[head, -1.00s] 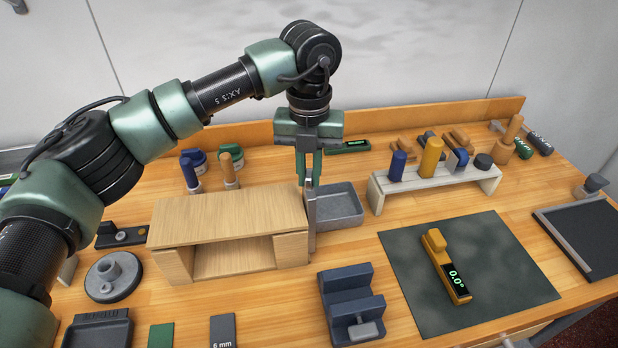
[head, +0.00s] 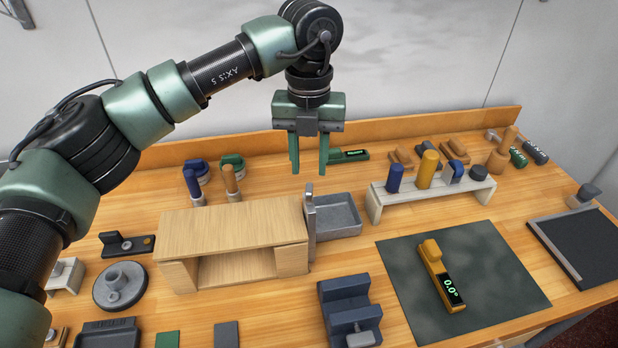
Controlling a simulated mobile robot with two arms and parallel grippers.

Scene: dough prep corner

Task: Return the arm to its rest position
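My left gripper (head: 309,172) hangs pointing down above the bench. Its two green fingers are spread apart with nothing between them. Below the fingertips, a thin grey upright piece (head: 311,228) stands at the right end of a wooden box-like stand (head: 232,232). A clear gap separates the fingers from it. My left arm reaches in from the left, high over the bench. My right gripper is not in view.
A grey tray (head: 338,228) lies right of the upright piece. A pale rack (head: 385,211) holds several tools. A dark mat (head: 500,272) bears a yellow gauge (head: 440,279). A blue vise-like block (head: 347,305) sits in front. Several handled tools stand behind the wooden stand.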

